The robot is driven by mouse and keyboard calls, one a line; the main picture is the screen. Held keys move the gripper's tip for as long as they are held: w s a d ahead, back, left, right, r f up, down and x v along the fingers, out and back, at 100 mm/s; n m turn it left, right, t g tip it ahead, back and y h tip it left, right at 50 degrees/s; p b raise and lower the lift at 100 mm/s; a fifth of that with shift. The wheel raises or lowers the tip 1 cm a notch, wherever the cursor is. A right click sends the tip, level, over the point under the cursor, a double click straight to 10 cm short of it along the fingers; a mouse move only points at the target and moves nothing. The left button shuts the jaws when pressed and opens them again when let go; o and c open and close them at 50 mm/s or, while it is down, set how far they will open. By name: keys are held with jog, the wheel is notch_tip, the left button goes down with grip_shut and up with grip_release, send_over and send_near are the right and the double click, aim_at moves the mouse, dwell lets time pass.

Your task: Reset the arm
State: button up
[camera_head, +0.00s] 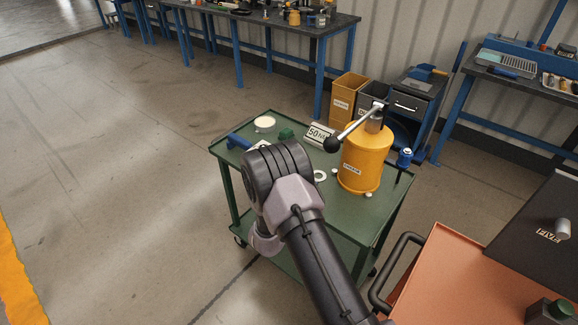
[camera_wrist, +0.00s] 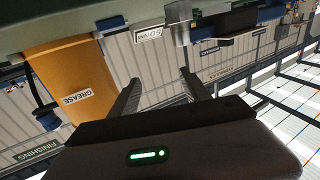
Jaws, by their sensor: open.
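My gripper (camera_wrist: 160,78) shows in the wrist view with its two fingers apart and nothing between them. In the head view my arm reaches over the green cart, and its bent links hide the gripper. On the cart (camera_head: 386,207) stands a yellow grease drum (camera_head: 358,165) with a lever ending in a black ball knob (camera_head: 332,145). The wrist view appears upside down, with the drum (camera_wrist: 70,75) at left, beyond the fingers and apart from them.
A "50 Nm" plate (camera_head: 318,135), a pale round dish (camera_head: 264,122), a green piece (camera_head: 287,133) and a white ring (camera_head: 320,175) lie on the cart. An orange cart (camera_head: 450,285) stands at lower right. Workbenches (camera_head: 335,24) line the wall. Floor at left is clear.

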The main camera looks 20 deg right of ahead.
jog(key=a+r+m+g+y, duration=0.1)
jog(key=a+r+y, duration=0.15)
jog(key=r, duration=0.55)
jog(key=a+r+m+g+y, duration=0.1)
jog(key=a+r+y, duration=0.15)
jog(key=r, duration=0.55)
jog(key=s+a+r+n+g+y, duration=0.1)
jog(key=s+a+r+y, duration=0.1)
jog(key=s+r, duration=0.15)
jog(key=s+a+r+n+y, duration=0.1)
jog(key=s+a+r+y, duration=0.15)
jog(key=s, duration=0.25)
jog(key=s+a+n+g+y, duration=0.1)
jog(key=s+g, duration=0.2)
jog(key=s, duration=1.2)
jog(key=s+a+r+n+g+y, duration=0.1)
jog(key=s+a+g, duration=0.1)
jog(key=s, duration=1.3)
jog(key=shift+s+r+g, duration=0.2)
jog(key=shift+g, duration=0.4)
jog(key=shift+o, duration=0.6)
jog(key=shift+y, duration=0.25)
